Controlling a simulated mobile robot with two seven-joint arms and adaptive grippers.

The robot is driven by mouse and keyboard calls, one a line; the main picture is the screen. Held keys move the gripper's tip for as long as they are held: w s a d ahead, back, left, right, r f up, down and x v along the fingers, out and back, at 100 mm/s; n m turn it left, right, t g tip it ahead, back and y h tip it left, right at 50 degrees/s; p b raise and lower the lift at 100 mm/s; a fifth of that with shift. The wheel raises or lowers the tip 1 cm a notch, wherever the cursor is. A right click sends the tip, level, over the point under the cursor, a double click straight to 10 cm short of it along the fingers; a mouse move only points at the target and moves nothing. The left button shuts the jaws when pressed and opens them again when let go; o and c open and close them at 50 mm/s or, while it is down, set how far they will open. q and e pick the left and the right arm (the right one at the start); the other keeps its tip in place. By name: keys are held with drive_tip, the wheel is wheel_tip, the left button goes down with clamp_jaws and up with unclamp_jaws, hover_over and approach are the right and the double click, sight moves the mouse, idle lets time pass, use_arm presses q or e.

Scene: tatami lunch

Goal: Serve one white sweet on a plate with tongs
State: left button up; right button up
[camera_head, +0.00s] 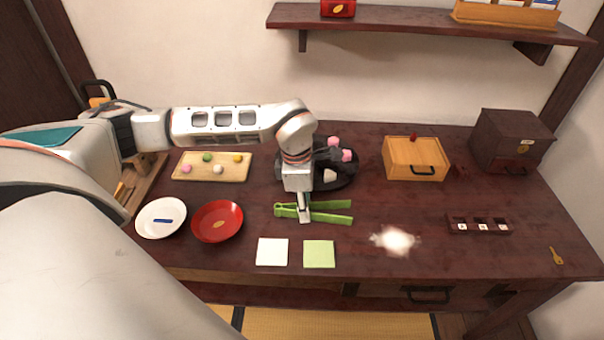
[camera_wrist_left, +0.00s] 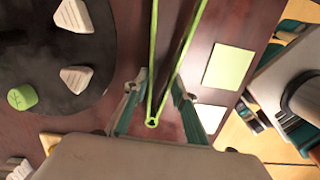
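The green tongs (camera_head: 330,211) lie on the dark table, their spread ends to the right. My left gripper (camera_head: 304,215) is low over them. In the left wrist view its fingers (camera_wrist_left: 160,85) stand apart on either side of the tongs (camera_wrist_left: 152,118), near the joined end; whether they touch is unclear. A small white sweet (camera_head: 218,169) sits on a wooden board (camera_head: 240,177) with pink, green and yellow sweets. A white plate (camera_head: 150,231) with a blue mark and a red plate (camera_head: 206,232) lie in front. My right gripper is not in view.
A black round tray (camera_head: 345,182) with pink and white pieces is partly behind my arm. White (camera_head: 272,252) and green (camera_head: 319,254) paper squares lie near the front edge. A wooden drawer box (camera_head: 412,160) and dark box (camera_head: 510,140) stand right. A bright white blur (camera_head: 396,240) covers some table.

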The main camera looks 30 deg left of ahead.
use_arm(q)
wheel_tip(320, 180, up, 11)
drive_tip(key=p, duration=0.7)
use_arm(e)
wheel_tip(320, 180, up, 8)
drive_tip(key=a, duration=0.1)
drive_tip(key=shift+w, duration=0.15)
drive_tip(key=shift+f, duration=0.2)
